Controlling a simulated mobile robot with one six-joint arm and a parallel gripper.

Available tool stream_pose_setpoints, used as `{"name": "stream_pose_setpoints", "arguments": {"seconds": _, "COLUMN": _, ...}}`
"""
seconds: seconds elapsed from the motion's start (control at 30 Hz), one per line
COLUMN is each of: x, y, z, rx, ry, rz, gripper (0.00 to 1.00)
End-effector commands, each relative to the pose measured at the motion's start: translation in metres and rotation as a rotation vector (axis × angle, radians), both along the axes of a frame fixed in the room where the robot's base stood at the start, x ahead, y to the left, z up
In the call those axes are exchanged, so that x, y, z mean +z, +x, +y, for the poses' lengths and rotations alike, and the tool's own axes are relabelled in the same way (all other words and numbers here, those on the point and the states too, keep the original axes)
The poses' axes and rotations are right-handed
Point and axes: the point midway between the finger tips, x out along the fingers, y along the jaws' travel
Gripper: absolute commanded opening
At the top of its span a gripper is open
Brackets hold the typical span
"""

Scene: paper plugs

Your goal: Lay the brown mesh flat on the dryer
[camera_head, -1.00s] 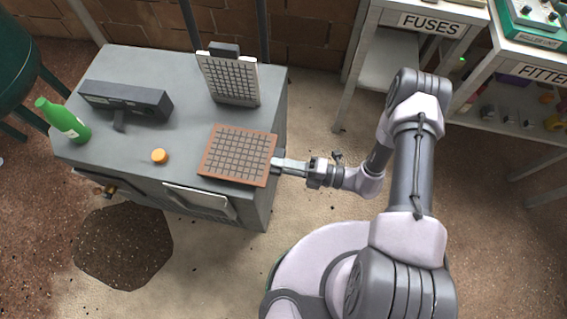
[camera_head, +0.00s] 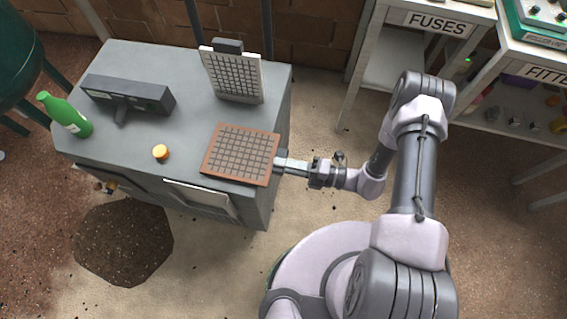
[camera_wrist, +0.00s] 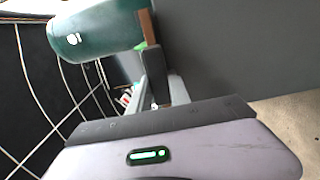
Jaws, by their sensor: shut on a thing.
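The brown mesh (camera_head: 241,155) is a square framed grid over the right front of the grey cabinet top (camera_head: 190,130), the likeliest dryer in view. It looks about level; I cannot tell whether it rests on the top or hangs just above. My gripper (camera_head: 281,163) is shut on the mesh's right edge, reaching in from the right, beyond the cabinet's side. In the wrist view my gripper (camera_wrist: 160,85) shows with a thin brown strip of the mesh (camera_wrist: 148,27) beyond it; the rest is hidden.
A pale mesh (camera_head: 233,78) stands upright at the back of the top. A dark grey box (camera_head: 128,96), a green bottle (camera_head: 66,115) and an orange cap (camera_head: 161,152) are to the left. Shelves (camera_head: 400,60) stand at the back right.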

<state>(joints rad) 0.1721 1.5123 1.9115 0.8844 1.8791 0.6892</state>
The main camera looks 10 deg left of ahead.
Motion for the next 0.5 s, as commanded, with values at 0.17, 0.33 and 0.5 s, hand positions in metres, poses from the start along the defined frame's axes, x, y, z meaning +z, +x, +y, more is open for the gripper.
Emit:
{"name": "stream_pose_setpoints", "arguments": {"seconds": 0.17, "x": -0.0044, "y": 0.0, "z": 0.0, "rx": 0.0, "ry": 0.0, "rz": 0.0, "gripper": 0.0}}
{"name": "stream_pose_setpoints", "arguments": {"seconds": 0.33, "x": -0.0042, "y": 0.0, "z": 0.0, "rx": 0.0, "ry": 0.0, "rz": 0.0, "gripper": 0.47}}
{"name": "stream_pose_setpoints", "arguments": {"seconds": 0.5, "x": -0.0042, "y": 0.0, "z": 0.0, "rx": 0.0, "ry": 0.0, "rz": 0.0, "gripper": 0.49}}
